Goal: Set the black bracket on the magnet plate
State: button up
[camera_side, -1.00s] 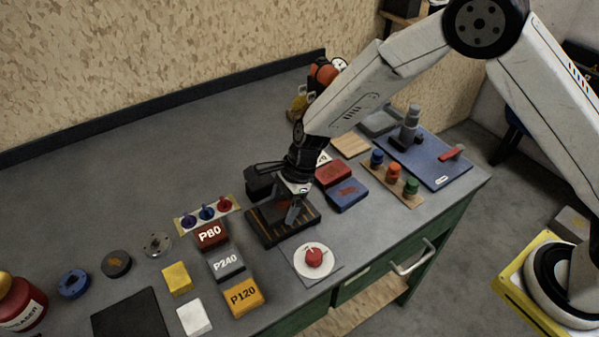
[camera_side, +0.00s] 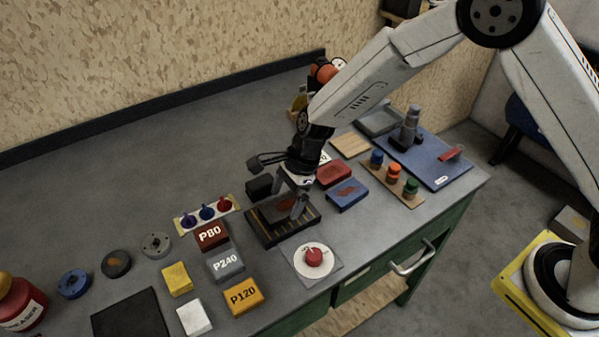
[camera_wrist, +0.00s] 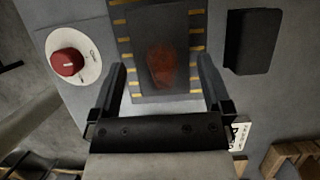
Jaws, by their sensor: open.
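The black bracket (camera_side: 277,211) is a flat dark piece with a rusty patch. It lies on the magnet plate (camera_side: 270,239), a dark slab with yellow marks along its edges. In the wrist view the bracket (camera_wrist: 150,25) rests inside the rows of yellow marks on the plate (camera_wrist: 124,40). My gripper (camera_side: 288,203) is over the near right end of the plate. Its jaws are open and empty; in the wrist view the fingers (camera_wrist: 161,65) stand wide on either side of the bracket's near end, apart from it.
A black block (camera_side: 259,187) stands close behind the plate. A white dial with a red knob (camera_side: 314,257) sits in front. Red (camera_side: 334,173) and blue (camera_side: 347,194) pieces lie to the right. Sanding blocks (camera_side: 226,264) stand to the left. The back left of the bench is clear.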

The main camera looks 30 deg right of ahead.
jog(key=v, duration=1)
dwell(0.4)
jog(key=s+d+n+t+h, duration=0.2)
jog(key=s+d+n+h, duration=0.2)
jog(key=s+d+n, duration=1.2)
jog(key=d+n, duration=0.2)
jog(key=d, duration=0.1)
jog(key=shift+s+r+t, duration=0.15)
jog(key=shift+r+t, duration=0.15)
dwell(0.4)
